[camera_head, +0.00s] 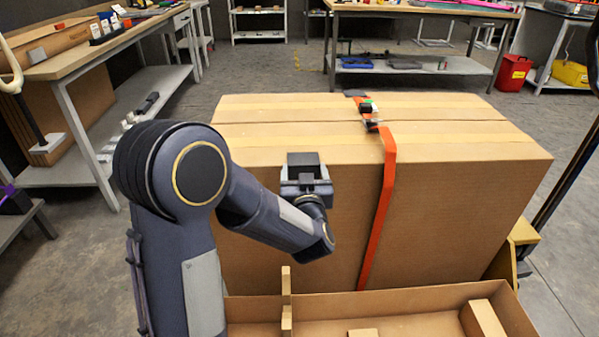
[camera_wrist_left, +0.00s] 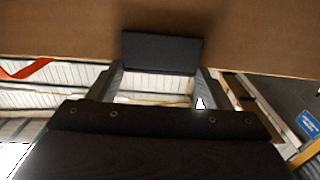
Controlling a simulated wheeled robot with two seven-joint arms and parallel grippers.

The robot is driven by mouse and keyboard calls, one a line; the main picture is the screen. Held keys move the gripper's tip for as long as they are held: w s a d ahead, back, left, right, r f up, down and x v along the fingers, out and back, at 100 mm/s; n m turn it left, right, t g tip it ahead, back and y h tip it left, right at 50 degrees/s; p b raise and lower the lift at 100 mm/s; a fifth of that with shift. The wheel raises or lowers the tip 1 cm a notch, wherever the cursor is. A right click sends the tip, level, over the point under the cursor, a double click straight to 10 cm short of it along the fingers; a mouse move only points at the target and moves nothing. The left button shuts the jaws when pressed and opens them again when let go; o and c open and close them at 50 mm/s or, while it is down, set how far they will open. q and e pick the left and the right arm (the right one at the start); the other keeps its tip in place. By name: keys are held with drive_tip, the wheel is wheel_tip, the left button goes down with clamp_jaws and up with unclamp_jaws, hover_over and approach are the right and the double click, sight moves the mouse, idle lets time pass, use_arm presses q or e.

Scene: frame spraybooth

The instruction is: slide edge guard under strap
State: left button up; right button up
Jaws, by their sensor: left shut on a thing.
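My left gripper (camera_head: 306,180) is shut on a dark, block-like edge guard (camera_head: 303,160), held at the front top edge of a big cardboard box (camera_head: 460,210). In the left wrist view the edge guard (camera_wrist_left: 162,53) is a dark plate between the two fingers, against brown cardboard. An orange strap (camera_head: 381,200) runs over the box top and down its front, to the right of the gripper and apart from it. A dark buckle (camera_head: 368,110) with a green spot sits on the strap. I cannot tell whether the guard touches the box. My right gripper is not in view.
A shallow cardboard tray (camera_head: 410,297) with wooden blocks lies in front of the box. A workbench (camera_head: 75,60) stands at the left and another table (camera_head: 420,10) at the back. The box top around the strap is mostly clear.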

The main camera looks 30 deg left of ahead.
use_arm(q)
drive_tip(key=shift+w+d+p, duration=0.15)
drive_tip(key=shift+w+d, duration=0.5)
drive_tip(key=shift+d, duration=0.4)
drive_tip(key=shift+w+d+p, duration=0.15)
drive_tip(key=shift+w+d, duration=0.5)
drive_tip(key=shift+d, duration=0.45)
drive_tip(key=shift+w+d+p, duration=0.15)
drive_tip(key=shift+w+d, duration=0.5)
drive_tip(key=shift+d, duration=0.4)
drive_tip(key=o, duration=0.9)
